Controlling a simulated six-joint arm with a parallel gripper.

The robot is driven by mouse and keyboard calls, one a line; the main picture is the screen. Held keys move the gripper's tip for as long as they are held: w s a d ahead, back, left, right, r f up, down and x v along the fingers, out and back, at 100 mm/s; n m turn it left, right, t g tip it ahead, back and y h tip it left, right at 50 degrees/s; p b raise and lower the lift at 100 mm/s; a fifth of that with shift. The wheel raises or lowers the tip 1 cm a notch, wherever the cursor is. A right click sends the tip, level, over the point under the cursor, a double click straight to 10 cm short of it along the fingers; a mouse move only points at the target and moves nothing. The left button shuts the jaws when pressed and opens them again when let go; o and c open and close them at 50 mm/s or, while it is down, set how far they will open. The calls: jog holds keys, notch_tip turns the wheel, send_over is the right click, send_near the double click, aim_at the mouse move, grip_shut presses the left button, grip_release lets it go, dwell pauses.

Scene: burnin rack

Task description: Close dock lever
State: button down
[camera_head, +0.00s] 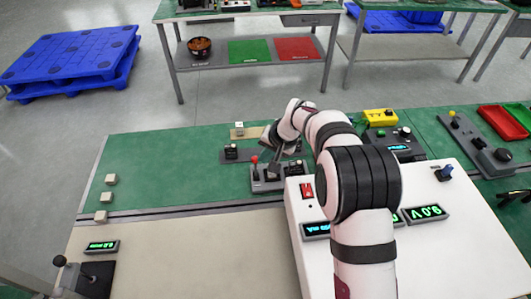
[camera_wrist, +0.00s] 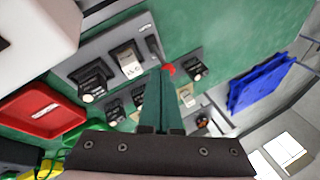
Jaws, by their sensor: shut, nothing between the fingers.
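A lever with a red ball knob (camera_head: 254,159) stands up at the left of a grey dock base (camera_head: 268,187) on the green bench mat. I cannot tell whether the fingers touch the lever.
A white instrument box (camera_head: 440,230) stands right of the dock, partly behind my arm. A black module (camera_head: 231,152) on a plate lies left. The left mat is mostly clear, with small pale cubes (camera_head: 111,179).

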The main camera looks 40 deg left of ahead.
jog(key=w+r, duration=0.4)
jog(key=r, duration=0.4)
jog(key=shift+w+a+r, duration=0.3)
jog(key=shift+a+r, duration=0.05)
jog(key=shift+a, duration=0.05)
jog(key=s+d+r+m+h, duration=0.1)
jog(key=s+d+r, duration=0.15)
jog(key=d, duration=0.55)
jog(key=s+d+r+m, duration=0.1)
jog(key=d+r+m, duration=0.15)
jog(key=d, duration=0.45)
jog(key=s+d+r+m+h, duration=0.15)
jog(key=d+r, duration=0.25)
jog(key=d, duration=0.4)
jog(key=s+d+f+m, duration=0.2)
jog(key=s+d, duration=0.6)
jog(key=s, duration=0.4)
jog(key=s+d+f+m, duration=0.2)
jog(key=s+d+f, duration=0.1)
jog(key=s+d, duration=0.6)
jog(key=s, duration=0.3)
jog(key=shift+s+f+g+h, duration=0.25)
jog(key=shift+s+g+h, duration=0.05)
jog(key=shift+g+h, duration=0.1)
